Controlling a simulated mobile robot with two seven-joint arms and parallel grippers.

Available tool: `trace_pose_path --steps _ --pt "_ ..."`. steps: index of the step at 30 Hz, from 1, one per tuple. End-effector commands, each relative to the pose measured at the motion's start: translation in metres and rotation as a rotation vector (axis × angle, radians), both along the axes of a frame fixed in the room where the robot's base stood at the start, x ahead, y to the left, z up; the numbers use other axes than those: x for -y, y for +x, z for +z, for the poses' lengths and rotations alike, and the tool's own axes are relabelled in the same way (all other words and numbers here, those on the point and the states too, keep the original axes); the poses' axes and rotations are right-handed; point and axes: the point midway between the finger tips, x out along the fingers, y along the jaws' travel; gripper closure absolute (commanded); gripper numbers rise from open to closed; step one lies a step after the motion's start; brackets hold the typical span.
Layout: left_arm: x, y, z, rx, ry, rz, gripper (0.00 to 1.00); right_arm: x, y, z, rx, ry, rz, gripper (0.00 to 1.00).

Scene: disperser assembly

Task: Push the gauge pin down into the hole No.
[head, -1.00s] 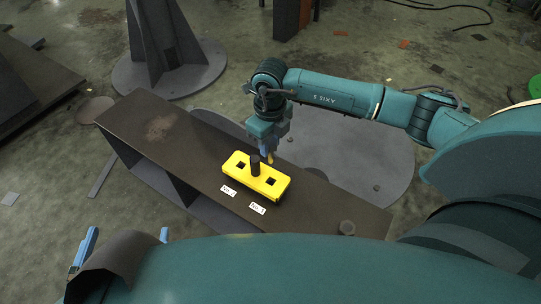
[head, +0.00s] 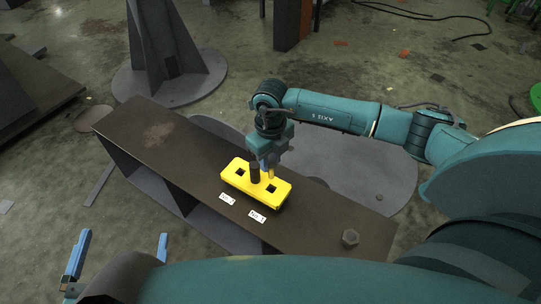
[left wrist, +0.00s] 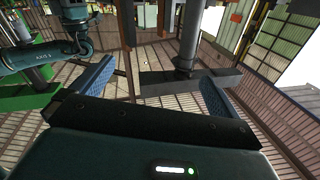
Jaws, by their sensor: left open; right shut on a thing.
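A yellow block (head: 238,180) lies on the dark beam-like bench, with two dark square holes in its top, left (head: 239,173) and right (head: 271,189). A black round post (head: 255,174) stands between them. My right gripper (head: 267,168) points down at the block's far side, shut on a slim brass-coloured pin (head: 271,174), which looks like the gauge pin. The pin's lower end is close to the right hole; I cannot tell whether it has entered. My left gripper (head: 120,248) is open and empty at lower left; its blue fingers also show apart in the left wrist view (left wrist: 154,86).
Two white labels, left (head: 227,199) and right (head: 257,216), lie in front of the block, too small to read surely. The bench's left part is clear.

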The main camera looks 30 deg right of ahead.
Motion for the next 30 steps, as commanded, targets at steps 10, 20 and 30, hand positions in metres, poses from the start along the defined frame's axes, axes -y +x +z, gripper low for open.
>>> trace_pose_path --steps 10,20,30 --pt "0.007 -0.002 -0.001 0.089 -0.022 -0.033 0.0 0.0 0.0 -0.025 0.001 0.0 0.001 1.0" --pt "0.008 -0.003 0.001 0.099 -0.025 -0.037 0.0 0.0 0.0 -0.026 0.001 0.0 0.001 1.0" --pt "0.008 -0.003 0.001 0.098 -0.025 -0.037 0.0 0.0 0.0 -0.026 0.001 0.0 0.001 1.0"
